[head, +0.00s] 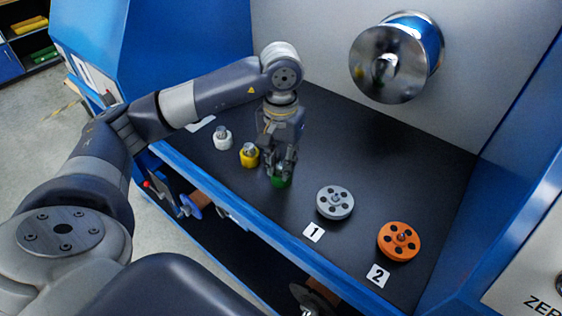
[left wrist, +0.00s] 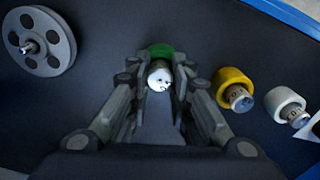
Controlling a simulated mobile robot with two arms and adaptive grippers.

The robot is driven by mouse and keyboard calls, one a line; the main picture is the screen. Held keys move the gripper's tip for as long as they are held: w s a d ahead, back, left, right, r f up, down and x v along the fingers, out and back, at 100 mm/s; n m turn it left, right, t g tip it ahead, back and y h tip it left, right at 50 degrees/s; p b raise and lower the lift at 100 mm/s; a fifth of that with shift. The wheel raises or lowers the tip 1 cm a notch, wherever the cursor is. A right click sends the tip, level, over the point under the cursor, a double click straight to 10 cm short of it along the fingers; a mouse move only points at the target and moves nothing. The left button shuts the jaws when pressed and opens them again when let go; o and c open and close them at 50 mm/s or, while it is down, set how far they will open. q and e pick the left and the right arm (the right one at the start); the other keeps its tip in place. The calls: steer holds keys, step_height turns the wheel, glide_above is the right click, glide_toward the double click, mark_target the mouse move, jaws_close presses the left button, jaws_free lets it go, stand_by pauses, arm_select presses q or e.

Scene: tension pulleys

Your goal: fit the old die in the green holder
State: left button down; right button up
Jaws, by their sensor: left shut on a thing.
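The green holder (head: 281,182) stands on the black table, right below my left gripper (head: 281,160). In the left wrist view the green holder (left wrist: 160,49) shows as a green rim just beyond the fingertips. The old die (left wrist: 160,76), with a pale round metal end, is between the fingers of my left gripper (left wrist: 160,84), which is shut on it. The die is lined up with the green holder; I cannot tell whether it sits inside it or just above it. The fingers hide most of the die in the head view. My right gripper is not in view.
The yellow holder (head: 249,155) and white holder (head: 222,138) stand left of the gripper, each with a metal piece in it. A grey pulley (head: 335,202) and an orange pulley (head: 399,241) lie to the right by labels 1 and 2. A shiny drum (head: 390,62) juts from the back wall.

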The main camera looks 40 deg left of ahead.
arm_select(q)
steer(key=shift+f, duration=0.1)
stand_by(0.3)
steer(key=c, duration=1.4)
jaws_free()
steer(key=shift+o, duration=0.2)
step_height(320, 180, up, 12)
